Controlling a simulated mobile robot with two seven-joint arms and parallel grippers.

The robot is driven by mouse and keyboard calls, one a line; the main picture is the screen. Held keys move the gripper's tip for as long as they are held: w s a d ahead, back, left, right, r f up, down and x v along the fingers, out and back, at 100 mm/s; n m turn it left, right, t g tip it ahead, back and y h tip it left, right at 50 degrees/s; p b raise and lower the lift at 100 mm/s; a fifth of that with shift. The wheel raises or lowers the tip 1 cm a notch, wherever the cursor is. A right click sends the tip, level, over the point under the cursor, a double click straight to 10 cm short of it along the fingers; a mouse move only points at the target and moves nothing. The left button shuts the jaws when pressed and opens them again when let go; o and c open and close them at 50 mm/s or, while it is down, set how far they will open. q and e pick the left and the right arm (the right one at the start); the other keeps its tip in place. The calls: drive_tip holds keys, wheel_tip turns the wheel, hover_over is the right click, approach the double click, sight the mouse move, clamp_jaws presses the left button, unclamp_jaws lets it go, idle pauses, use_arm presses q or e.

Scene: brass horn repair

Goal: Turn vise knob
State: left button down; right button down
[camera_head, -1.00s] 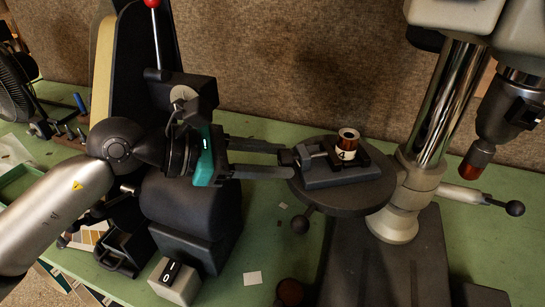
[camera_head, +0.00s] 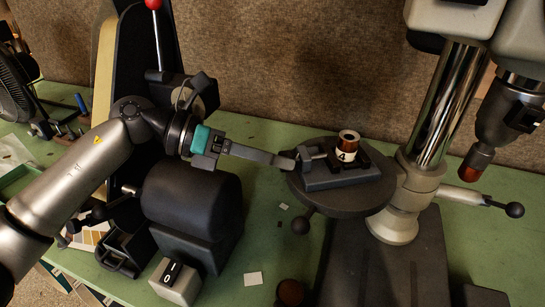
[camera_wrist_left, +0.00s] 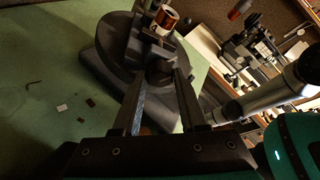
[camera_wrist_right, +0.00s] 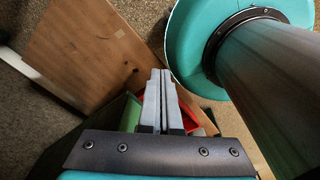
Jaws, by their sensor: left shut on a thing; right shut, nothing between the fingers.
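A small dark vise (camera_head: 335,179) lies on the round drill press table (camera_head: 345,206). A copper-brown cylinder with a white band marked 4 (camera_head: 349,146) stands upright in it; it also shows in the left wrist view (camera_wrist_left: 168,17). My left gripper (camera_head: 289,160) reaches in from the left, its fingers seen nearly edge-on. In the left wrist view its fingers are on either side of the dark vise knob (camera_wrist_left: 158,75) and shut on it. The fingers partly hide the knob in the head view. My right gripper (camera_wrist_right: 163,75) is shut and empty, away from the vise.
The drill press column (camera_head: 446,105) and chuck (camera_head: 503,123) stand to the right of the vise. A dark machine with a 0/I switch box (camera_head: 175,281) stands at left, under my left arm. In the right wrist view, a wooden board (camera_wrist_right: 85,50) lies beyond my right gripper.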

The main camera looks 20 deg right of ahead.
use_arm(q)
drive_tip(key=shift+w+n+g, duration=0.1)
drive_tip(key=shift+n+g, duration=0.5)
drive_tip(key=shift+n, duration=0.3)
drive_tip(key=shift+c, duration=2.2)
unclamp_jaws()
wheel_tip(320, 180, up, 20)
